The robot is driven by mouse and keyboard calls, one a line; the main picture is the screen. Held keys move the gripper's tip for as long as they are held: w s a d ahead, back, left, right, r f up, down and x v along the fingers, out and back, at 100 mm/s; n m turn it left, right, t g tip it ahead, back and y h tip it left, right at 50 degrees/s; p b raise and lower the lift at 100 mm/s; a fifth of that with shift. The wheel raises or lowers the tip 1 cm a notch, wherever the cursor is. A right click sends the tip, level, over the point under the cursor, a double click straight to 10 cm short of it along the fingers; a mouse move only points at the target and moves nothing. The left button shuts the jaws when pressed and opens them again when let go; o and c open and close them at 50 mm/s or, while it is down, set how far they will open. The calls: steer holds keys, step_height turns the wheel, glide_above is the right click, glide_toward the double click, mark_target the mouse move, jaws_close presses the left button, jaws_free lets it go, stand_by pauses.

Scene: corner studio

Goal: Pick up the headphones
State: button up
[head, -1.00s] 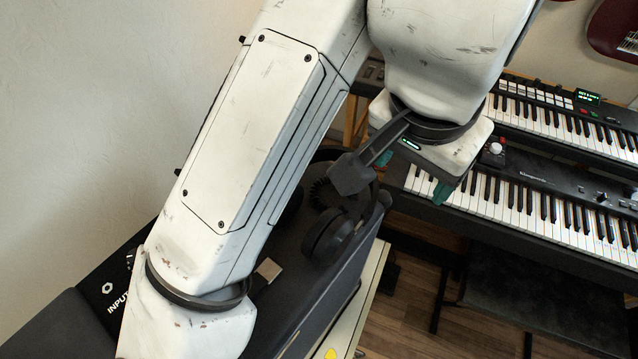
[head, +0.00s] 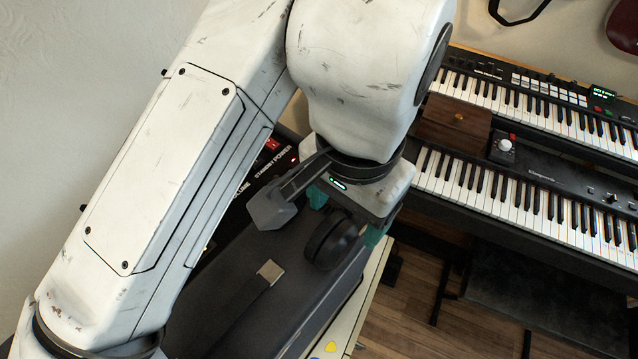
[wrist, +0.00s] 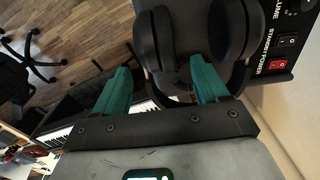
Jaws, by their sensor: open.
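The black headphones lie on top of a dark grey case (head: 235,275). In the head view one round ear cup (head: 335,243) shows just below my gripper (head: 346,218); my arm hides most of the rest. In the wrist view both ear cups (wrist: 163,38) show beyond my gripper (wrist: 163,78), with part of the dark band curving down near the right teal finger. My gripper is open, its teal fingers apart and pointing toward the headphones. I cannot tell whether a finger touches the band.
A black panel with a red switch (wrist: 281,65) borders the case. Two keyboards (head: 520,195) stand to the right, with a brown box (head: 455,125) near them. A strap (head: 268,272) lies on the case. The wall is at left; wooden floor (head: 400,310) shows below.

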mark_target(347, 219)
steer(key=shift+f+p, duration=0.3)
steer(key=shift+f, duration=1.8)
steer(key=c, duration=1.2)
